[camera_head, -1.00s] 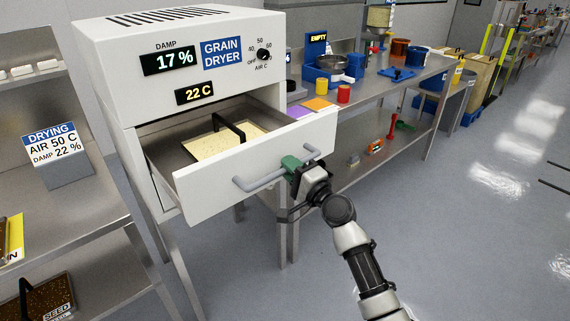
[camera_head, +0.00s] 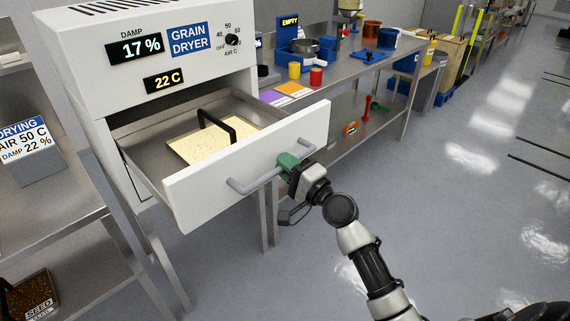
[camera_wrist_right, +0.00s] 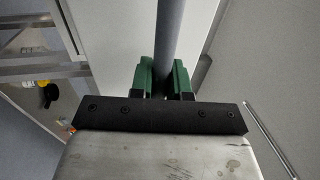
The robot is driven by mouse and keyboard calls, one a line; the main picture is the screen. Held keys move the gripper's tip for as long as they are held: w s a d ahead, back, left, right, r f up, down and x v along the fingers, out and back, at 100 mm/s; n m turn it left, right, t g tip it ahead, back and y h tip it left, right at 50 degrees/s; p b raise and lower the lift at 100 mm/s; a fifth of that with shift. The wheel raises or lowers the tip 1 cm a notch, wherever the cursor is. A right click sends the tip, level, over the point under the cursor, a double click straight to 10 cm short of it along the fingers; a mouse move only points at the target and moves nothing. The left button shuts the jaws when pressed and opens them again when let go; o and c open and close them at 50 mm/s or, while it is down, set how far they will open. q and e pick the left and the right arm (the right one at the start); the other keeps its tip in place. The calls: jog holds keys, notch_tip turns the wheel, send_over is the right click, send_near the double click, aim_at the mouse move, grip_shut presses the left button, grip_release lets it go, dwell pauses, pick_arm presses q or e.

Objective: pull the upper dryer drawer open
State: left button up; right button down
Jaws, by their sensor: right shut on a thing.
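The grain dryer (camera_head: 105,22) is a white cabinet at the upper left of the head view. Its upper drawer (camera_head: 190,203) stands well open. Inside lies a tray of pale grain (camera_head: 185,152) with a black handle. A grey bar handle (camera_head: 250,185) runs across the drawer front. My right gripper (camera_head: 290,166) has green fingers shut on this handle, near its right end. In the right wrist view, the handle bar (camera_wrist_right: 168,45) passes between the two green fingers (camera_wrist_right: 162,78). My left gripper is not in view.
A metal bench (camera_head: 375,70) with coloured cups and blue bins stands behind, to the right. A steel rack (camera_head: 50,222) with a drying sign (camera_head: 30,150) and a seed tray (camera_head: 30,295) stands at left. The floor (camera_head: 470,200) at right is clear.

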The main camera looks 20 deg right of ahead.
jog(key=c, duration=1.1)
grip_release()
jog(key=b+v, duration=0.3)
jog(key=v, duration=0.7)
jog(key=shift+s, duration=0.35)
jog(key=shift+d+f, duration=0.1)
jog(key=shift+f, duration=0.05)
